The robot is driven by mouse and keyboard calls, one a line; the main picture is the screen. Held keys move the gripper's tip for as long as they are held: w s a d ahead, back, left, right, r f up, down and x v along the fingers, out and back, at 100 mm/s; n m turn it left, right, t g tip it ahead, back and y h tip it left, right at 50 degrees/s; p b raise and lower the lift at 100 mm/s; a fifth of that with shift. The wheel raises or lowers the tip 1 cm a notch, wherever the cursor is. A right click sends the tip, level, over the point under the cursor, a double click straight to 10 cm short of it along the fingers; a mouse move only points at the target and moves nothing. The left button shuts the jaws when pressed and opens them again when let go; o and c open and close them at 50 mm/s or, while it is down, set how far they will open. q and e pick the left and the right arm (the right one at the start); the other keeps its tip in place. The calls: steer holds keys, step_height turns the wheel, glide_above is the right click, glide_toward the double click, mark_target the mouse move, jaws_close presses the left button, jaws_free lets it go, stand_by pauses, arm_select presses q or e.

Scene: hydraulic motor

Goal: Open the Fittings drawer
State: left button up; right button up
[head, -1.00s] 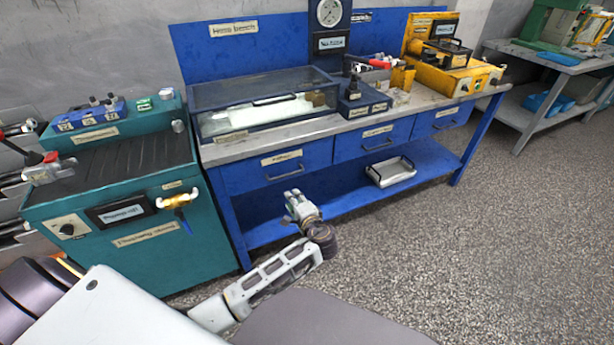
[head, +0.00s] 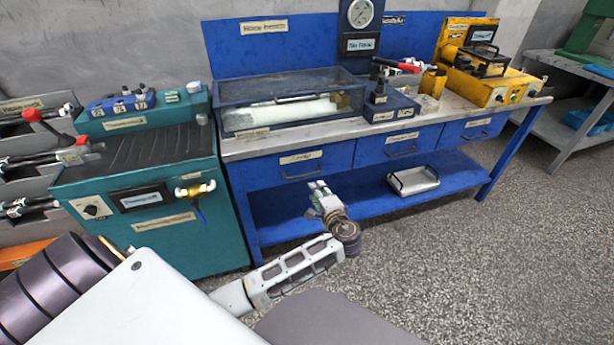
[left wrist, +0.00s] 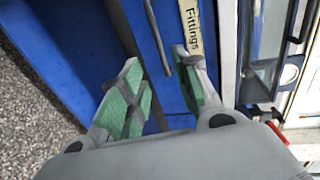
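The Fittings drawer (head: 332,157) appears to be the leftmost of the blue bench's drawers and looks shut. Its label reads "Fittings" in the left wrist view (left wrist: 193,28); in the head view the lettering is too small to read. Its dark bar handle (head: 303,175) also shows in the left wrist view (left wrist: 159,38). My left gripper (head: 318,186) is just below and in front of the drawer. In the left wrist view its green-padded fingers (left wrist: 158,70) are apart and empty, with the handle appearing between and beyond their tips. My right gripper is out of view.
Two more blue drawers (head: 398,144) sit to the right. A metal tray (head: 413,181) rests on the lower shelf. A teal cabinet (head: 150,232) with a brass valve stands left of the bench. Speckled floor (head: 440,270) in front is clear.

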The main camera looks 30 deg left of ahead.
mark_target(307, 175)
arm_select(q)
steer(key=shift+b+x, duration=1.35)
steer(key=shift+x, duration=4.95)
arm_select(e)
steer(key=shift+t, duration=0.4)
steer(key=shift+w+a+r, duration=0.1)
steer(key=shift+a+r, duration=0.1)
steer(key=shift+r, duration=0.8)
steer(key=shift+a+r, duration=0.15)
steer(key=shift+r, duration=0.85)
arm_select(q)
jaws_close()
steer(key=shift+s, duration=0.1)
